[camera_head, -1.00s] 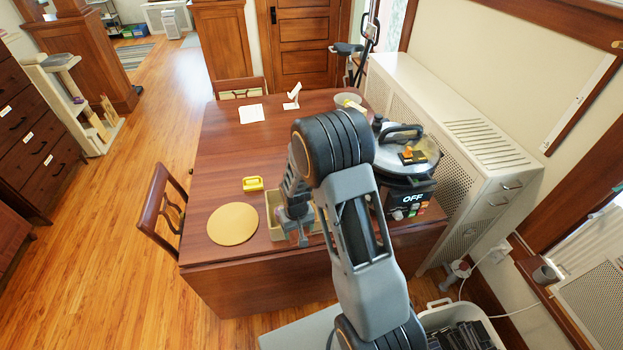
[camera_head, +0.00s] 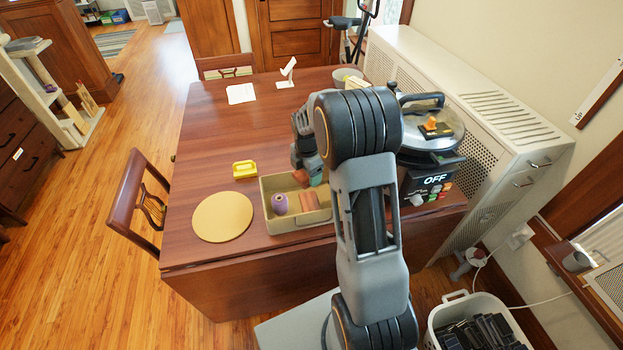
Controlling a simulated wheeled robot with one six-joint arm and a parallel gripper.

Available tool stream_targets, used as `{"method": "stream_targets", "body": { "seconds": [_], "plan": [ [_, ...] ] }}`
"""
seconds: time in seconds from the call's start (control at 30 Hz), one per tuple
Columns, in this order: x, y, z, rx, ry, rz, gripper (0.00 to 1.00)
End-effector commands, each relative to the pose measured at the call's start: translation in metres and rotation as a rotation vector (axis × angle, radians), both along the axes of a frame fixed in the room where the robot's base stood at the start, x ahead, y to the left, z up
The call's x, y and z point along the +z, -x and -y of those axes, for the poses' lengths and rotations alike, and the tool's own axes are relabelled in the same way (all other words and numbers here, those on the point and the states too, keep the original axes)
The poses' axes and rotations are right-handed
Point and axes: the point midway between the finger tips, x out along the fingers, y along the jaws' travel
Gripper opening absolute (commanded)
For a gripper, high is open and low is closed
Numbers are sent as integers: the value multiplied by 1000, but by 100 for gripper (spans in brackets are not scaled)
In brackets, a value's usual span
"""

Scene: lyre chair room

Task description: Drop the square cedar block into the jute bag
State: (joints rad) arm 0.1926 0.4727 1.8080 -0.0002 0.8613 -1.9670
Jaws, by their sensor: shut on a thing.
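My gripper (camera_head: 308,177) is over the back right of a tan open bin (camera_head: 284,228) on the table. It is shut on a small reddish-brown block (camera_head: 300,178), which looks like the square cedar block; its full shape is partly hidden. The bin holds a purple spool-like thing (camera_head: 279,203) and other reddish-brown pieces (camera_head: 309,200) at its right. I cannot make out a jute bag for certain; a pale round container (camera_head: 346,77) stands at the table's back right, partly hidden by my arm.
A yellow object (camera_head: 244,169) and a round tan mat (camera_head: 222,217) lie left of the bin. A pressure cooker (camera_head: 432,135) stands at the right. White paper (camera_head: 241,94) and a white stand (camera_head: 287,73) are at the back. The table's middle left is clear.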

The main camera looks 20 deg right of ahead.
Motion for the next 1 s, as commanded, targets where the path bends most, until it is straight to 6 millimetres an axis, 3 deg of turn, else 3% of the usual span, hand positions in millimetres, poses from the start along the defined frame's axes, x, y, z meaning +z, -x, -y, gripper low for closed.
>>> {"method": "stream_targets", "body": {
  "seconds": [0.13,0.33,0.57,1.0],
  "plan": [
    [-2,-3,10,200,1,2,50],
    [0,-5,16,340,1,1,50],
    [-9,-5,17,368,0,0,50],
    [-53,-5,17,365,0,0,50]
  ]
}}
